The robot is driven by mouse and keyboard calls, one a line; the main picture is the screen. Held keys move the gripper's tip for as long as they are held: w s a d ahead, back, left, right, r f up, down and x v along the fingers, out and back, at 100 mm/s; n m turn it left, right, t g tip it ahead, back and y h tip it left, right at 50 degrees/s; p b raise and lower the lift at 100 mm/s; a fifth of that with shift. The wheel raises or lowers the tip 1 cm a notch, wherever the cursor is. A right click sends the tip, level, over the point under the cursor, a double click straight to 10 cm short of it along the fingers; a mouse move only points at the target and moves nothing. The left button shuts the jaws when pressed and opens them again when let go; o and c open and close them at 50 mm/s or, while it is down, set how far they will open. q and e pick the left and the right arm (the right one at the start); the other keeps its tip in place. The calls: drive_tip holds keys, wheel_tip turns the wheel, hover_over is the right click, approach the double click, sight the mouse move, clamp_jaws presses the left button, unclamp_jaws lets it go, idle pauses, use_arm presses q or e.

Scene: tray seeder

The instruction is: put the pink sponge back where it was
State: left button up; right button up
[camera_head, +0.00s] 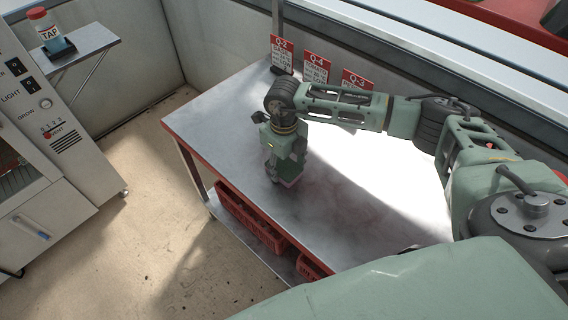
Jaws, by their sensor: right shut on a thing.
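My right gripper (283,174) points down at the steel table (225,118), near its front edge left of the middle. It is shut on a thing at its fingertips. Only a thin pinkish sliver of the pink sponge (291,183) shows at the bottom of the fingers, at or just above the tabletop; I cannot tell whether it touches. The fingers hide the rest of it. My left gripper is not in view.
Red-and-white signs (316,67) stand along the table's back edge. Red crates (250,222) sit on the shelf below. A cabinet with switches (40,110) stands left, beside a small shelf with a TAP bottle (44,28). The tabletop around my gripper looks clear.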

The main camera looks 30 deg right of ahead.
sight(284, 166)
drive_tip(key=shift+f, duration=0.1)
drive_tip(key=shift+f, duration=0.15)
drive_tip(key=o, duration=1.1)
drive_tip(key=shift+r, duration=0.35)
wheel_tip(284, 166, up, 12)
drive_tip(key=b, duration=0.1)
drive_tip(key=shift+s+f, duration=0.1)
drive_tip(key=shift+f, duration=0.05)
